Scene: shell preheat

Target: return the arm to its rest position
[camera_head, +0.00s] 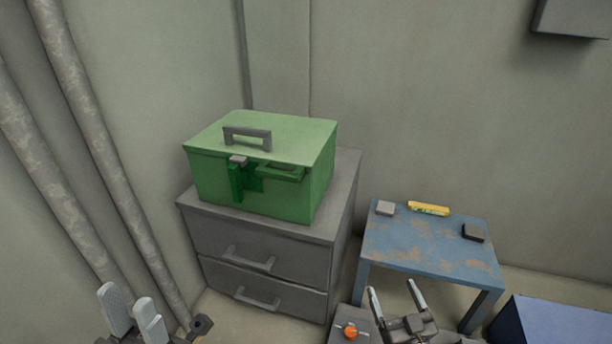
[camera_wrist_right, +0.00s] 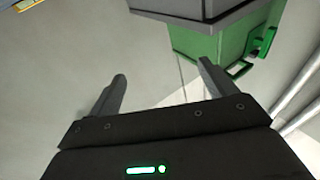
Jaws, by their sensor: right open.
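My right gripper (camera_head: 396,298) is low in the head view, in front of the small blue table, with its two fingers apart and nothing between them. It also shows in the right wrist view (camera_wrist_right: 162,85), open and empty. My left gripper (camera_head: 132,312) is at the bottom left of the head view. Its two pale fingers stand apart with a gap between them and hold nothing that I can see. Both grippers are clear of the furniture, as far as the views show.
A green box (camera_head: 258,170) with a grey handle stands on a grey drawer cabinet (camera_head: 268,255). A worn blue table (camera_head: 425,245) holds a yellow object (camera_head: 428,208), a light grey block (camera_head: 385,208) and a dark block (camera_head: 473,232). A blue box (camera_head: 555,322) is at the lower right.

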